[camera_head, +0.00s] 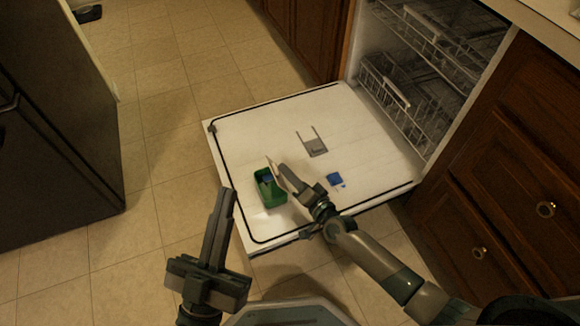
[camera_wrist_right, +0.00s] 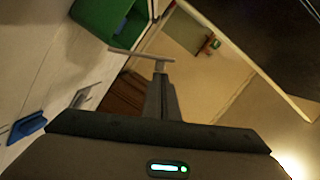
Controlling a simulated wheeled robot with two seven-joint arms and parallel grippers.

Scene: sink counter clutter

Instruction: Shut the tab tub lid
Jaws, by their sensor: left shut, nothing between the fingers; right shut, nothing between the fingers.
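The green tub (camera_head: 266,198) sits on the open dishwasher door, with something blue inside it. A thin pale plate (camera_head: 271,167), which looks like its lid, stands up at the tub's far right side; the tub looks open. My right gripper (camera_head: 284,170) is shut and empty, its tips close beside the plate; I cannot tell if they touch. The right wrist view shows part of the tub (camera_wrist_right: 104,14) and the plate (camera_wrist_right: 138,54) edge-on across the fingertips (camera_wrist_right: 160,66). My left gripper (camera_head: 230,192) is shut and empty, in front of the door's left edge.
The dishwasher door (camera_head: 360,120) lies flat, with a grey dispenser piece (camera_head: 314,147) and a small blue item (camera_head: 335,180) on it. Wire racks (camera_head: 395,95) stand inside. Wooden cabinets (camera_head: 510,160) are on the right, a dark appliance (camera_head: 50,130) on the left.

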